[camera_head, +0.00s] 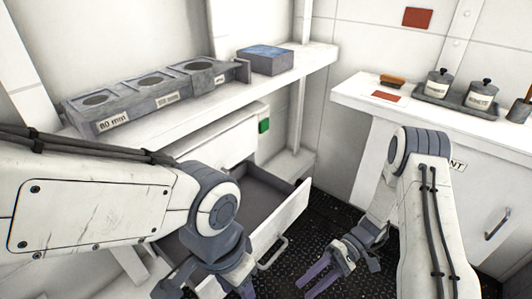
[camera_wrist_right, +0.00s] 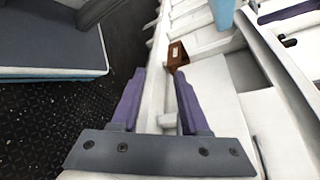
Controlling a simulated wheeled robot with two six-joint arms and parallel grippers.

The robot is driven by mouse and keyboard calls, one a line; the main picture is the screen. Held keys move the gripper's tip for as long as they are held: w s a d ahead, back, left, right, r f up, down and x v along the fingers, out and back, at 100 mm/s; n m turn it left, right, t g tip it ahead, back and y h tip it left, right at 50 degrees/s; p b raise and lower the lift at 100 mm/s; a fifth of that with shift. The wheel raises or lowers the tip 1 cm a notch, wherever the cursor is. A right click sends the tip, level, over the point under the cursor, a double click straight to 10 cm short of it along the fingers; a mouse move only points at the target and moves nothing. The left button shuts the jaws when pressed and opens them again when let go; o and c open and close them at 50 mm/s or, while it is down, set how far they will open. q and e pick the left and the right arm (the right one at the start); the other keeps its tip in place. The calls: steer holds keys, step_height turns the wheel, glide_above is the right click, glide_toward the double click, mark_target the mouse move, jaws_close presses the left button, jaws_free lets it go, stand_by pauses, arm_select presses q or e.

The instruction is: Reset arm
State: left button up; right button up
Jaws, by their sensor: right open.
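My right gripper (camera_head: 312,282) hangs low over the dark floor in the head view, to the right of the open drawer. In the right wrist view its two purple fingers (camera_wrist_right: 158,90) stand apart with nothing held between them. My left gripper (camera_head: 208,288) is at the bottom edge of the head view, in front of the open drawer. Its fingertips are cut off by the frame, so its opening is unclear.
An open drawer (camera_head: 292,222) juts out below the left shelf (camera_head: 200,112). That shelf bears a grey block with round holes (camera_head: 150,92) and a blue-topped box (camera_head: 265,60).

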steer(key=s+a+r+n+t+h, duration=0.35)
steer(key=s+r+h, duration=0.2)
steer(key=r, duration=0.35)
steer(key=s+a+r+n+t+h, duration=0.2)
steer(key=s+r+n+t+h, duration=0.25)
steer(key=r, duration=0.55)
step_height(320, 180, up, 15)
steer(key=m+h+p, duration=0.1)
steer(key=p, duration=1.4)
steer(key=shift+w+a+t, duration=0.2)
steer(key=shift+w+t, duration=0.1)
steer(key=shift+t, duration=0.1)
